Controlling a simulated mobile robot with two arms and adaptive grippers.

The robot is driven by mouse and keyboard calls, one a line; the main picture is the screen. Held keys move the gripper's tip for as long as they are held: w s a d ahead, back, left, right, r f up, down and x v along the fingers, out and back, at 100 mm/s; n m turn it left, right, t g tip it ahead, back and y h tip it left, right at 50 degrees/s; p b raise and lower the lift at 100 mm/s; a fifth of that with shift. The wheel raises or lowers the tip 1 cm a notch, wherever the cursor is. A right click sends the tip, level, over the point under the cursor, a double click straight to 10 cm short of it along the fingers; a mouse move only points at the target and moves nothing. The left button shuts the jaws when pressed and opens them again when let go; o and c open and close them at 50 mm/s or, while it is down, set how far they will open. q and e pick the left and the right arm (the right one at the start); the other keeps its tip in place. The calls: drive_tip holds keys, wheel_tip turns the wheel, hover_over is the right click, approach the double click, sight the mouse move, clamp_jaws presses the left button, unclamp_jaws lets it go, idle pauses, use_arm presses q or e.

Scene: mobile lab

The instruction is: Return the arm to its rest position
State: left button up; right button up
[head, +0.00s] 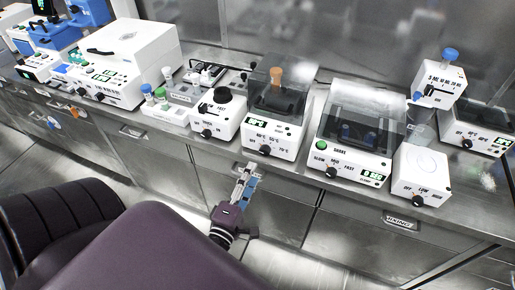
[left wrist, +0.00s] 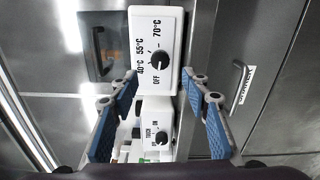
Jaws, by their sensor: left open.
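My left gripper (head: 247,172) is open, its two blue-padded fingers apart with nothing between them. In the head view it is in front of the bench, near the cabinet doors and below the bench edge. In the left wrist view its fingers (left wrist: 161,85) frame the heater block (left wrist: 157,50) with its 40, 55 and 70 °C dial, and the vortex mixer (left wrist: 155,130), both beyond the fingertips and apart from them. In the head view the heater block (head: 272,138) holds an orange-capped tube (head: 276,76) under its clear lid. My right gripper is not in view.
The steel bench (head: 300,160) carries the mixer (head: 218,115), a shaker (head: 352,140), a stirrer (head: 420,173), a large white centrifuge (head: 124,62) and a rack with capped tubes (head: 163,108). Cabinet doors (head: 285,203) with handles lie below. The floor before them is open.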

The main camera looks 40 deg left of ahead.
use_arm(q)
drive_tip(key=shift+v, duration=1.15)
drive_tip(key=s+d+f+m+g+h, duration=0.2)
drive_tip(key=s+d+f+m, duration=0.15)
drive_tip(key=f, duration=0.55)
drive_tip(key=s+d+f+m+g+h, duration=0.1)
drive_tip(key=s+d+f+m+g, duration=0.3)
drive_tip(key=f, duration=0.6)
drive_tip(key=f+m+g+h, duration=0.1)
drive_tip(key=f+m+h, duration=0.1)
drive_tip(key=f+m, duration=0.5)
drive_tip(key=s+f+m+g, duration=0.4)
drive_tip(key=s+f+m, duration=0.1)
drive_tip(key=s+f, duration=0.5)
drive_tip(key=s+a+f+m+g+y, duration=0.1)
drive_tip(key=s+f+m+g, duration=0.3)
drive_tip(key=s+f, duration=0.6)
drive_tip(key=s+g, duration=0.1)
drive_tip(key=s, duration=0.4)
drive_tip(key=shift+f+m+g, duration=0.3)
drive_tip(key=shift+f+m, duration=0.05)
drive_tip(key=shift+f, duration=0.05)
drive_tip(key=shift+a, duration=0.1)
